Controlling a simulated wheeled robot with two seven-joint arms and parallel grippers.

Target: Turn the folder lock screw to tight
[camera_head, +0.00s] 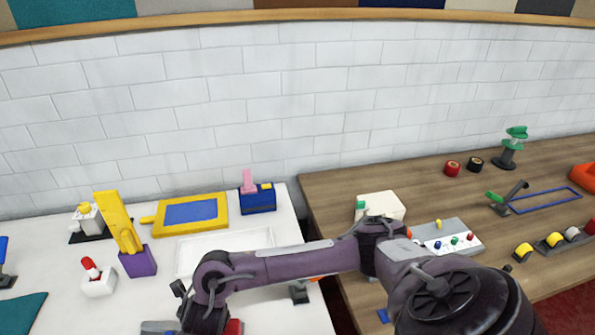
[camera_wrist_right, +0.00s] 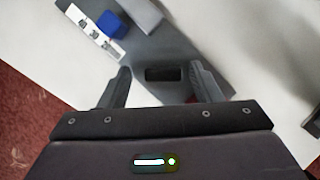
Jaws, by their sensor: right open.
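My right gripper (camera_head: 205,318) reaches down at the bottom edge of the head view, over a grey fixture with a blue part (camera_head: 158,327) and a red part (camera_head: 236,327). In the right wrist view its two fingers (camera_wrist_right: 160,70) are apart, with nothing held. A dark rectangular block (camera_wrist_right: 165,73) shows between and beyond the fingertips, on a grey plate (camera_wrist_right: 165,45). I cannot tell whether this block is the folder lock screw. A blue block (camera_wrist_right: 110,23) and a white strip with dark marks (camera_wrist_right: 92,36) lie at the plate's upper left. My left gripper is not in view.
On the white table stand a yellow frame with a blue panel (camera_head: 190,212), a purple block with a yellow lever (camera_head: 138,262) and a red-topped white block (camera_head: 98,282). The wooden table holds a button panel (camera_head: 450,240) and spools (camera_head: 452,168). A white tray (camera_head: 225,248) looks empty.

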